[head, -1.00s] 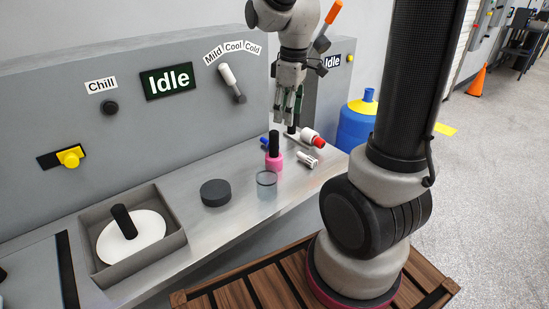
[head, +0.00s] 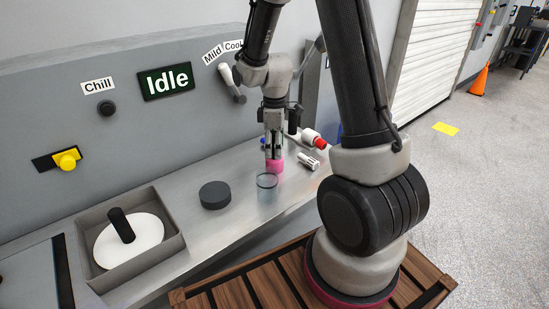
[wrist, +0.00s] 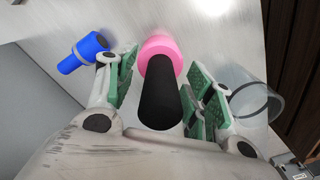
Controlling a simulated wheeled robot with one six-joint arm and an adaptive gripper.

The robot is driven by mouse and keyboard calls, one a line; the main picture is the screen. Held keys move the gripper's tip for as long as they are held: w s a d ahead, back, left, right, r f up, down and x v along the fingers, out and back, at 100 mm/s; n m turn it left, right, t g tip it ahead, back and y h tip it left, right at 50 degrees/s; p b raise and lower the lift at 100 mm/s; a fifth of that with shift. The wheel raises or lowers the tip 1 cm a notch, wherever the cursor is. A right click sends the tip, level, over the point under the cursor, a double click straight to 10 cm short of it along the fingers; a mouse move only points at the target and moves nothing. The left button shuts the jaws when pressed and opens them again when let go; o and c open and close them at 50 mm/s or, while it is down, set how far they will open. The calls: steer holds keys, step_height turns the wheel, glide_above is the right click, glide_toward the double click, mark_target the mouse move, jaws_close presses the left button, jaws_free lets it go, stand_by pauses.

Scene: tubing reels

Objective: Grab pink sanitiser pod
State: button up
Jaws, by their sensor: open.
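The pink sanitiser pod (head: 275,166) stands upright on the steel counter. In the wrist view its pink base (wrist: 162,50) and black stem (wrist: 160,95) show. My gripper (head: 273,143) is directly above the pod, pointing down. In the wrist view my gripper (wrist: 162,88) is open, with its green-padded fingers on either side of the black stem. A gap shows between the stem and the left finger; the right finger is closer to it. In the head view the stem is mostly hidden by the fingers.
A clear cup (head: 267,186) stands close in front of the pod, beside the right finger in the wrist view (wrist: 254,97). A blue piece (wrist: 83,52) lies to the left there. A white fitting (head: 308,161) and a red-ended part (head: 314,140) lie right; a black puck (head: 215,195) is left.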

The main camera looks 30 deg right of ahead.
steer(key=shift+c, duration=0.2)
jaws_close()
